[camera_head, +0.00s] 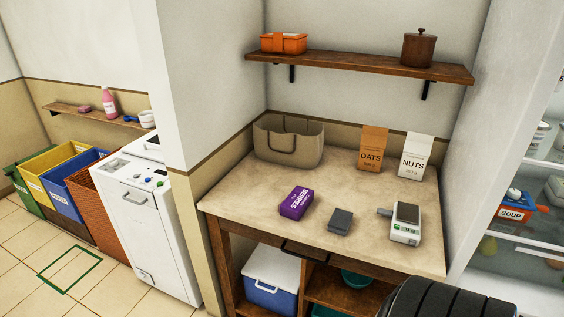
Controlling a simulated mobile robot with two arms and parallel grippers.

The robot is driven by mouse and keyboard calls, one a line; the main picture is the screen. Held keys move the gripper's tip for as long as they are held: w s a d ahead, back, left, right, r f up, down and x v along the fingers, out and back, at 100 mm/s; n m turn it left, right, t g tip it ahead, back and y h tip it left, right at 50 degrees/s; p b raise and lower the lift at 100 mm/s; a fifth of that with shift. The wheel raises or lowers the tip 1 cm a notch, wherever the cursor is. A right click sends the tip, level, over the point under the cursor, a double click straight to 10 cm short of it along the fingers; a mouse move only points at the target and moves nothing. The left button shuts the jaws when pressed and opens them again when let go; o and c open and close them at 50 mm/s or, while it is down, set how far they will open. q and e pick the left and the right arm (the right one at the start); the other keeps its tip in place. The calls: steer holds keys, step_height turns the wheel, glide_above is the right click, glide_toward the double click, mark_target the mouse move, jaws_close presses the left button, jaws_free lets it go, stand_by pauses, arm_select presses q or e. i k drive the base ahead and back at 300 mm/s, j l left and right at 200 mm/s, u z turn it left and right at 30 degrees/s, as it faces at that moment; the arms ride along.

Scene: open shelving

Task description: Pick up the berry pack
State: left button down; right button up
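The berry pack (296,204) is a small purple box with white "BERRIES" lettering. It lies on the beige counter top (262,186), left of the middle and near the front edge. Nothing covers it. Neither of my grippers shows in the head view. A black ribbed rounded part at the bottom right looks like part of my own arm, and it is apart from the pack.
A wooden shelf (350,66) hangs above. Counter space around the pack is clear.

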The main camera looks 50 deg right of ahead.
mark_target(295, 206)
steer(key=i+j+z, duration=0.15)
steer(key=i+z, duration=0.15)
steer(key=z, duration=0.15)
steer(key=i+j+z, duration=0.2)
steer(key=z, duration=0.2)
steer(key=i+j+z, duration=0.55)
steer(key=j+z, duration=0.2)
steer(key=z, duration=0.15)
